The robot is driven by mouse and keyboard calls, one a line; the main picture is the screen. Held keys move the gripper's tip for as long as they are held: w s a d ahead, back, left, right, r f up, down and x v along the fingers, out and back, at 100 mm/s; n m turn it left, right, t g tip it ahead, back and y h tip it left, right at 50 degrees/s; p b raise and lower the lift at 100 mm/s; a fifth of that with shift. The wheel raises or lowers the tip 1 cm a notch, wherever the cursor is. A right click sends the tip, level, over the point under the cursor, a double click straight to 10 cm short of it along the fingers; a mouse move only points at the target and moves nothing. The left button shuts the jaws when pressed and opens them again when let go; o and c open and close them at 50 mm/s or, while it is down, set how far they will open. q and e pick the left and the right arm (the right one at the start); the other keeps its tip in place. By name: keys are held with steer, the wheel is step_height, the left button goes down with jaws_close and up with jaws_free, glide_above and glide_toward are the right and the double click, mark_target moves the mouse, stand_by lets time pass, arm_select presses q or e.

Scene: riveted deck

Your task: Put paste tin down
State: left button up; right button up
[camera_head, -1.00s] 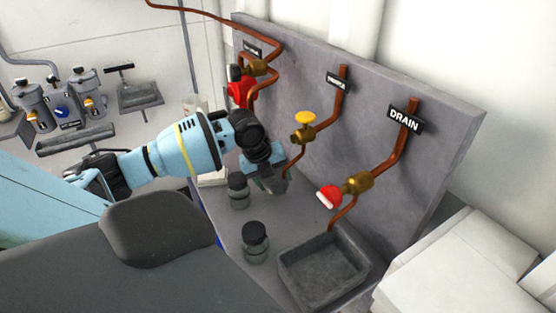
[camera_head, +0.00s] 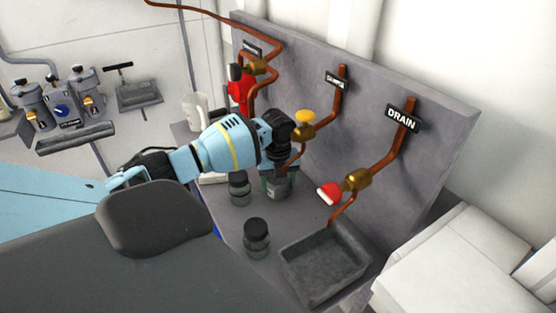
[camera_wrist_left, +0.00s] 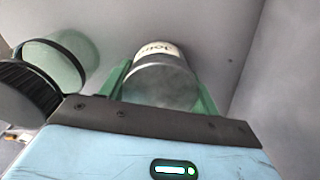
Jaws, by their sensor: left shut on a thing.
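The paste tin (camera_head: 278,190) is a grey cylinder with a pale label, just behind two dark-lidded jars. My left gripper (camera_head: 279,172) is shut on it from above. In the left wrist view the tin (camera_wrist_left: 160,80) sits between the green fingers, with part of its label lettering showing at the far end. The tin looks upright and low over the grey bench (camera_head: 215,215); I cannot tell whether its base touches. My right gripper is not in view.
Two glass jars with black lids (camera_head: 239,187) (camera_head: 256,237) stand in front of the tin. A grey tray (camera_head: 325,265) is at the right, under the DRAIN pipe (camera_head: 402,120). Copper pipes with valves (camera_head: 302,130) run close behind my gripper. A white jug (camera_head: 196,112) stands at the back left.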

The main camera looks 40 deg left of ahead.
arm_select(q)
steer(key=shift+f, duration=0.15)
steer(key=o, duration=1.1)
step_height(320, 180, up, 12)
steer(key=shift+r, duration=0.2)
